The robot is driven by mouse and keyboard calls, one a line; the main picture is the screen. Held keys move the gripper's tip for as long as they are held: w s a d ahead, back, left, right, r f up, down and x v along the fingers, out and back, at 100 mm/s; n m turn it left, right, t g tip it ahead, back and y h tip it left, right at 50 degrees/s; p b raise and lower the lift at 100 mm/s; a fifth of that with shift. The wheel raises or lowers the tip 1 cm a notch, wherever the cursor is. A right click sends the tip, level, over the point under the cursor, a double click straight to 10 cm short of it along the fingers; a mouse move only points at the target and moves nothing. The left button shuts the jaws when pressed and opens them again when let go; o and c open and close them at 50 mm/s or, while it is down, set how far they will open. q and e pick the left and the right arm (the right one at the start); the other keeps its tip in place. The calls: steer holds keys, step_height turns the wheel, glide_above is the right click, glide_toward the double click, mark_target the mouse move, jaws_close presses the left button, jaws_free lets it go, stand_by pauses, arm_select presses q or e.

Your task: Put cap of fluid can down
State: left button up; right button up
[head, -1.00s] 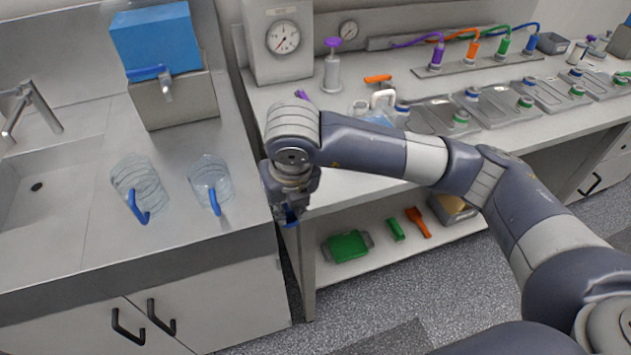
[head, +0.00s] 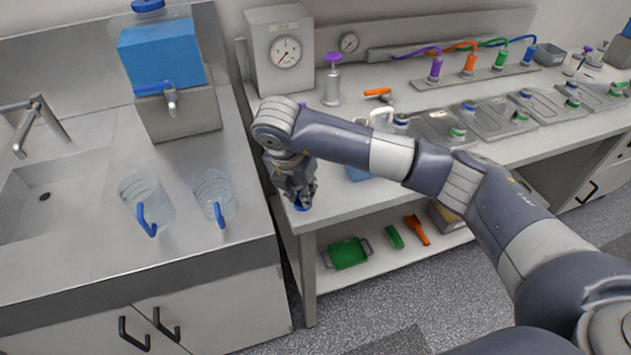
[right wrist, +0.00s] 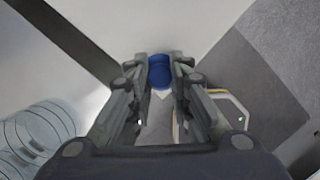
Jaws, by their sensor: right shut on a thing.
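My right gripper (head: 300,192) is shut on a blue cap (head: 301,206) near the front left corner of the workbench. In the right wrist view the cap (right wrist: 160,72) sits between the fingertips of the gripper (right wrist: 159,68). I cannot tell whether the cap touches the bench surface. A container with a white handle (head: 381,118) and blue lower part (head: 357,173) stands on the bench, mostly hidden behind my right arm; it may be the fluid can. Its opening is not visible. My left gripper is not in view.
A blue tank (head: 160,55) with a tap stands on the left counter, with two clear jugs (head: 145,200) (head: 215,196) in front. Trays (head: 495,120) line the right.

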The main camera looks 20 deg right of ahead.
mark_target(317, 195)
steer(key=w+d, duration=0.1)
steer(key=w+d+p, duration=0.1)
steer(key=w+d, duration=0.1)
steer(key=shift+d+f, duration=0.15)
steer(key=shift+d, duration=0.1)
steer(key=shift+w+d, duration=0.25)
steer(key=shift+d, duration=0.2)
step_height(317, 195, down, 3)
steer(key=shift+r+p, duration=0.15)
steer(key=shift+p, duration=0.75)
steer(key=shift+f, duration=0.65)
steer(key=o, duration=0.8)
